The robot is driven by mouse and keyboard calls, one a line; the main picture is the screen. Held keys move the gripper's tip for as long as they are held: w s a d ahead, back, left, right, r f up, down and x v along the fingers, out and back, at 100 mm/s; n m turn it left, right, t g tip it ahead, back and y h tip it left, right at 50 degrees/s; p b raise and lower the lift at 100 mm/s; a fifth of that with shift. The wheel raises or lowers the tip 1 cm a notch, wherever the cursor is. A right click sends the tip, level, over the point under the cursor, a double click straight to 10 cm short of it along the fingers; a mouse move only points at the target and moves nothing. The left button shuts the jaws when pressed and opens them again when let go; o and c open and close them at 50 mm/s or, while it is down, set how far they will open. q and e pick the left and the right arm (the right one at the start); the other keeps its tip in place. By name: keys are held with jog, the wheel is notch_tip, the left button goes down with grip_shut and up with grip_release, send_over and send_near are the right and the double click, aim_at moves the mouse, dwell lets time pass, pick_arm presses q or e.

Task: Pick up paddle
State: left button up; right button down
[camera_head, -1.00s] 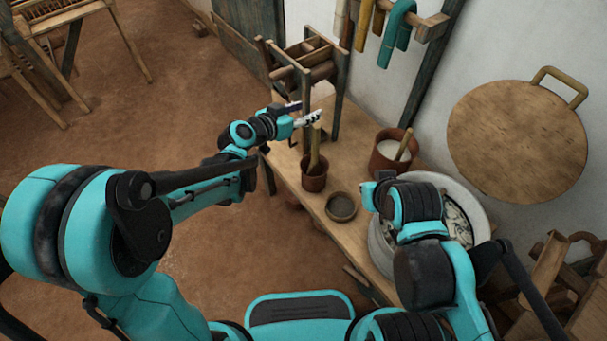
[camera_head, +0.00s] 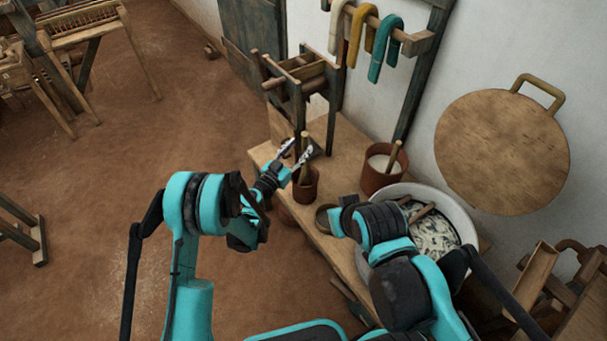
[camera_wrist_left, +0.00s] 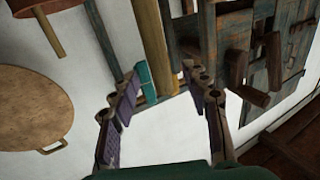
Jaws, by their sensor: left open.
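A wooden paddle (camera_head: 305,174) stands upright in a small brown pot (camera_head: 304,191) on the bench, its lower end hidden in the pot. My left gripper (camera_head: 296,151) is open beside the paddle's upper part. In the left wrist view, the scene looks upside down, and the paddle (camera_wrist_left: 151,50) reaches in from the top edge. Its end shows in the gap between the open fingers of my left gripper (camera_wrist_left: 163,85); no contact shows. My right arm reaches over the bench, but its fingers do not show.
A pot of white stuff (camera_head: 380,179) with a stick and a large pale basin (camera_head: 468,225) stand on the bench (camera_head: 345,148). A wooden frame (camera_head: 300,90) stands behind the paddle.

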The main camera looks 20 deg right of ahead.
aim_at(303, 144)
pick_arm(q)
jog(key=b+x, duration=0.1)
jog(key=x, duration=0.3)
jog(key=shift+w+d+r, duration=0.1)
jog(key=shift+d+r, duration=0.05)
grip_shut()
jog(key=shift+r, duration=0.1)
